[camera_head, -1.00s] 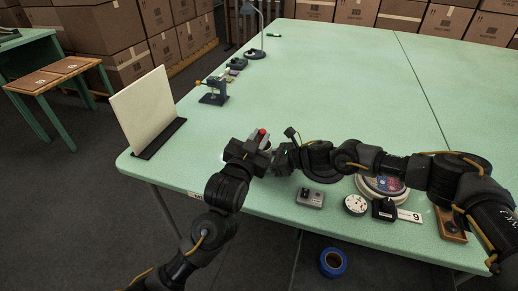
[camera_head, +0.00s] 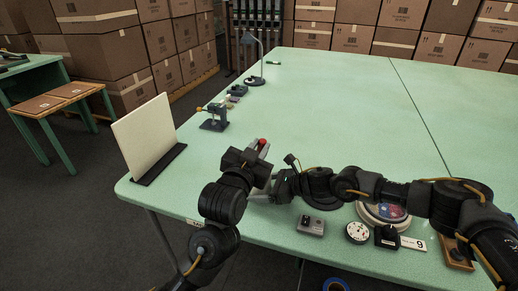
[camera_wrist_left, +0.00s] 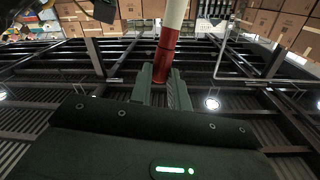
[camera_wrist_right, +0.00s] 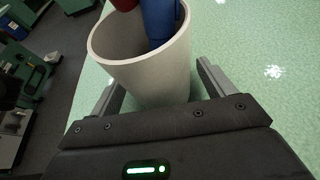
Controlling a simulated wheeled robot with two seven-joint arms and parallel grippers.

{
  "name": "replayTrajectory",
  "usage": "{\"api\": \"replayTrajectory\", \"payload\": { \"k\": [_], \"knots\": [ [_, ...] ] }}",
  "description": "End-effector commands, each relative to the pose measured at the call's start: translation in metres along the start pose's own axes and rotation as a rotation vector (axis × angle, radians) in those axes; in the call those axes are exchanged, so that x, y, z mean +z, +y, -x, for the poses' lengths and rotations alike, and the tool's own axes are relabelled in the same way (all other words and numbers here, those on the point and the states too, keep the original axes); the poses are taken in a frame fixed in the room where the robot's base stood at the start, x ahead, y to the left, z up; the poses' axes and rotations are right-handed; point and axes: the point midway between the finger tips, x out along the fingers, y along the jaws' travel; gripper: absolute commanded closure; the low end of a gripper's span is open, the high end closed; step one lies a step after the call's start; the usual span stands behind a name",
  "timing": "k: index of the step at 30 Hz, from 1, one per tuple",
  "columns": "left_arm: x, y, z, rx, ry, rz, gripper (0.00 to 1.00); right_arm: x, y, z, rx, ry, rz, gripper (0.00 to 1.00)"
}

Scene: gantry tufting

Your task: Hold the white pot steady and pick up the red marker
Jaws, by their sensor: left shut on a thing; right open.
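The red marker (camera_wrist_left: 166,62), red with a white section further along, is clamped between the fingers of my left gripper (camera_wrist_left: 162,88). Its red end (camera_head: 263,141) shows above my left gripper (camera_head: 262,160) in the head view. The white pot (camera_wrist_right: 145,72) stands between the spread fingers of my right gripper (camera_wrist_right: 158,90) in the right wrist view. A blue object (camera_wrist_right: 160,22) stands in the pot, and a red piece shows at its rim. I cannot tell whether the marker is clear of the pot. In the head view my grippers mostly hide the pot.
A grey box (camera_head: 311,225), a round white disc (camera_head: 357,232) and a label plate (camera_head: 412,243) lie at the front edge. A white panel (camera_head: 146,135) stands at the left corner. The middle of the green table (camera_head: 340,115) is clear.

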Motion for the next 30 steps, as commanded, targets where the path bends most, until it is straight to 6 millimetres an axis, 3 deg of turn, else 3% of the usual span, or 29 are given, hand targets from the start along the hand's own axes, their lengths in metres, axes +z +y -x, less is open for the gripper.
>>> {"api": "replayTrajectory", "payload": {
  "k": [8,21,30],
  "knots": [
    [0.0,0.0,0.0,0.0,0.0,0.0,1.0,0.0,-0.001,0.011,-0.001,0.0,0.0,0.18],
    [0.0,0.0,0.0,0.0,0.0,0.0,1.0,0.0,-0.001,0.097,-0.001,-0.001,0.0,0.18],
    [0.0,0.0,0.0,0.0,0.0,0.0,1.0,0.0,0.0,0.12,0.0,0.0,0.0,0.18]
  ]
}}
